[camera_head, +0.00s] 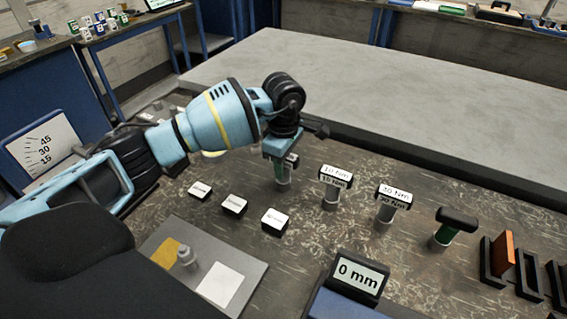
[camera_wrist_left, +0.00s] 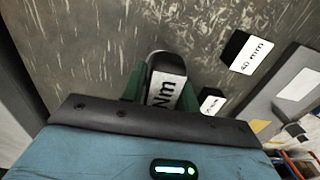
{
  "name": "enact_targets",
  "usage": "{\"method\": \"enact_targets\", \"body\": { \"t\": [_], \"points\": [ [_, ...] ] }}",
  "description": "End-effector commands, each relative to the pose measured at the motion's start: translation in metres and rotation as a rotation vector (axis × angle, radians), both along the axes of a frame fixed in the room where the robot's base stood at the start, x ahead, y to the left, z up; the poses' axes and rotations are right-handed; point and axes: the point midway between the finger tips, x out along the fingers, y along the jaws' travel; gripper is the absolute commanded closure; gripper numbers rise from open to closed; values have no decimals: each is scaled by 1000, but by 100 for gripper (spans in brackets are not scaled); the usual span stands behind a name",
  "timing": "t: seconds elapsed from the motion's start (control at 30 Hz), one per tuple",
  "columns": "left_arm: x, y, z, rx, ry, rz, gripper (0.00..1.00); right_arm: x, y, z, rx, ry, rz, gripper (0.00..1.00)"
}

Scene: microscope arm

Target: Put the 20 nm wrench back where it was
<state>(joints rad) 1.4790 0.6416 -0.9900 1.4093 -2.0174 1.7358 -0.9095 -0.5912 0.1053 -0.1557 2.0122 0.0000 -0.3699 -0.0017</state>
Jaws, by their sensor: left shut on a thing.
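My left gripper (camera_head: 281,170) points down at the left end of a row of T-handled wrenches. It is shut on a black-handled wrench; in the left wrist view the green fingers (camera_wrist_left: 163,90) sit on both sides of its handle (camera_wrist_left: 165,66). Only "Nm" of its label shows, so I cannot read the number. In the head view the gripper hides most of this wrench, and I cannot tell whether its lower end touches the table. To its right stand the 10 Nm wrench (camera_head: 335,180) and the 30 Nm wrench (camera_head: 394,198), both upright. My right gripper is not in view.
Three small white-topped blocks (camera_head: 234,205) lie in front of the row. A green-shafted black T-handle (camera_head: 456,220) and dark racks (camera_head: 495,262) stand at the right. A "0 mm" display (camera_head: 358,275) and a grey plate (camera_head: 252,268) are nearer. A pale slab (camera_head: 400,85) lies behind.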

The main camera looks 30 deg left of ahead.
Motion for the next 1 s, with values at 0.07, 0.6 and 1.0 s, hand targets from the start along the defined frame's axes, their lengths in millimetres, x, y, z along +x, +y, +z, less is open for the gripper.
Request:
{"method": "enact_targets", "body": {
  "t": [0.07,0.6,1.0],
  "points": [
    [0,0,0,-1,-2,0,100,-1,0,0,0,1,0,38],
    [0,0,2,0,-1,0,48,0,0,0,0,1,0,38],
    [1,0,67,0,-5,0,48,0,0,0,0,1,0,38]
  ]
}}
